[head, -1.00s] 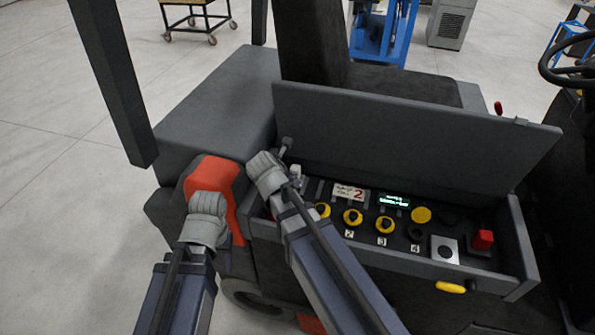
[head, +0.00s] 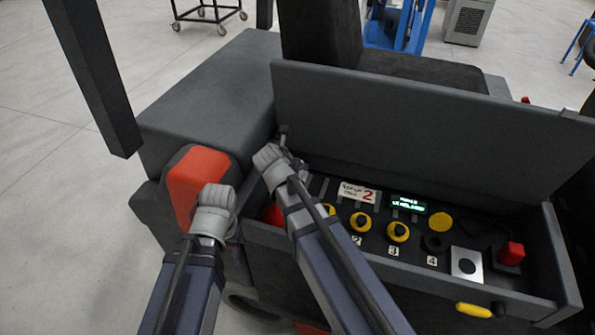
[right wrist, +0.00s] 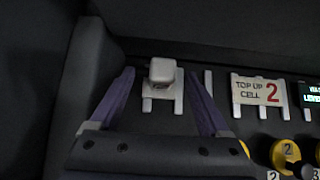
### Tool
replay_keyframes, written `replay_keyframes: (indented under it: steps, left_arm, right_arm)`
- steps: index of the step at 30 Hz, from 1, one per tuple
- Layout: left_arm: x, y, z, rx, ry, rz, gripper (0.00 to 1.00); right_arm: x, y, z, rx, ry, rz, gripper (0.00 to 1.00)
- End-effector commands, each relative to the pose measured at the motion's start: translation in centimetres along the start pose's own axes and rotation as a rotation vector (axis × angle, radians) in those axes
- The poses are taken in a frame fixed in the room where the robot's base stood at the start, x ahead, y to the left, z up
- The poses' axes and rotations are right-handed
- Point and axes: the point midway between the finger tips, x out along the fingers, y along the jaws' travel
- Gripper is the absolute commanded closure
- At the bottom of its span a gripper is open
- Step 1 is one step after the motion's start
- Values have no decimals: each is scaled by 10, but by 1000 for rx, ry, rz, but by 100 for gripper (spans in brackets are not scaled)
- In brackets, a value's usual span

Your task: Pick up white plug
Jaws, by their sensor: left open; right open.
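The white plug (right wrist: 162,72) is a small pale block with a rounded square top, in the right wrist view. It stands over a white slotted mark on the dark panel. My right gripper (right wrist: 160,76) is open, with one purple finger on each side of the plug and gaps between. In the head view my right wrist hides the plug. My left gripper (head: 217,197) is in front of the orange-red block at the left; its wrist hides most of the jaws, and I see nothing held.
The raised grey lid (head: 420,130) stands behind the panel. The panel carries yellow knobs (head: 398,232), a "TOP UP CELL 2" label (right wrist: 258,91), a lit display (head: 408,204) and a red button (head: 511,253). A dark side wall (right wrist: 82,75) rises left of the plug.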

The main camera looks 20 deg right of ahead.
Motion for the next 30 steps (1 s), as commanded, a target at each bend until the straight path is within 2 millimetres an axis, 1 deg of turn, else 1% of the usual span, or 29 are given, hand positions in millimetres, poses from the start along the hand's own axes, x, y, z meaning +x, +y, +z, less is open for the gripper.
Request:
replay_keyframes:
  steps: [1, 3, 8, 11, 14, 18, 21, 28, 29, 30]
  left_arm:
    - [9, 1, -1, 0, 0, 0, 50]
    - [13, 1, -1, -1, 0, 0, 50]
    - [12, 1, -1, -1, 0, 0, 50]
    - [18, 2, -1, -1, 0, 0, 50]
    - [27, 3, -2, -1, 0, 0, 50]
    - [43, 4, -3, -2, 0, 0, 50]
    - [49, 5, -3, -1, 0, 0, 50]
    - [47, 4, -3, -1, 0, 0, 50]
    - [47, 4, -3, -1, 0, 0, 50]
    - [47, 4, -3, -1, 0, 0, 50]
  right_arm:
    - [10, 1, -2, 1, 0, -1, 20]
    - [16, 0, -2, 2, -1, -1, 20]
    - [17, 0, 0, 2, 0, 0, 20]
    - [24, -1, -1, 3, 0, -1, 20]
    - [37, -2, -2, 2, 0, -1, 20]
    - [59, -3, -2, 4, 1, -1, 20]
    - [68, -3, -1, 2, 0, 0, 20]
    - [67, -4, 1, 1, 0, 0, 20]
    - [67, -4, 1, 1, 0, 0, 22]
    - [67, -4, 1, 1, 0, 0, 27]
